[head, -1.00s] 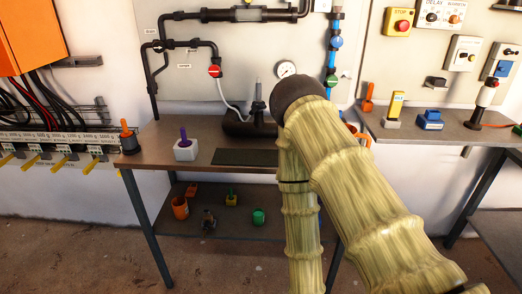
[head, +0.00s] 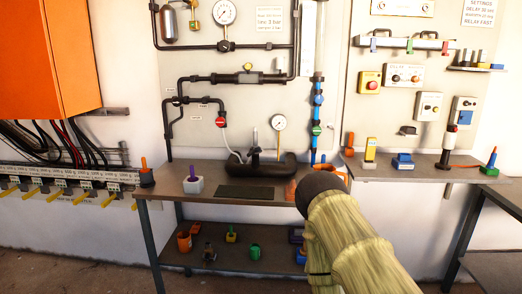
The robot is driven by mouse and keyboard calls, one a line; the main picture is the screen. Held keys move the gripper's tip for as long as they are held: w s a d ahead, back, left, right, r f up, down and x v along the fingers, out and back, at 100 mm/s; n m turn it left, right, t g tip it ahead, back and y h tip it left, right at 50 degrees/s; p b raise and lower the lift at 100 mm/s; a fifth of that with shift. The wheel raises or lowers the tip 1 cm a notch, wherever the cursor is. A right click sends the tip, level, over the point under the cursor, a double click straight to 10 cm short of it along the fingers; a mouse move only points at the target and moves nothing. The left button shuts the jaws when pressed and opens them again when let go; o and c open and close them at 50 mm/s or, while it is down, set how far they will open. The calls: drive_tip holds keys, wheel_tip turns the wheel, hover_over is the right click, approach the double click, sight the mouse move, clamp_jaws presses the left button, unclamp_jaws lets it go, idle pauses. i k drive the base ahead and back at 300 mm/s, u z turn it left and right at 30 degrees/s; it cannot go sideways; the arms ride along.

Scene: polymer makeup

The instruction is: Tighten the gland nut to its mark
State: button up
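A black valve-like body (head: 262,166) with an upright grey stem (head: 255,137) stands at the back of the middle bench. A round white gauge (head: 278,122) rises beside it on the right. I cannot make out a gland nut or its mark at this size. My arm, in a pale yellow-green sleeve, comes up from the lower right to a dark rounded joint in front of the bench's right part. My gripper does not show; the arm may hide it.
The bench (head: 216,172) carries a dark mat (head: 247,193), a white block with a purple handle (head: 193,182) and an orange-handled tool (head: 145,174). Its lower shelf (head: 275,267) holds several small items. Black pipework (head: 205,78) covers the wall above. A second bench (head: 425,174) stands right.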

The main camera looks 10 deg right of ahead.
sight(252, 150)
drive_tip(key=z, duration=0.1)
drive_tip(key=i, duration=1.05)
drive_tip(key=u, duration=0.6)
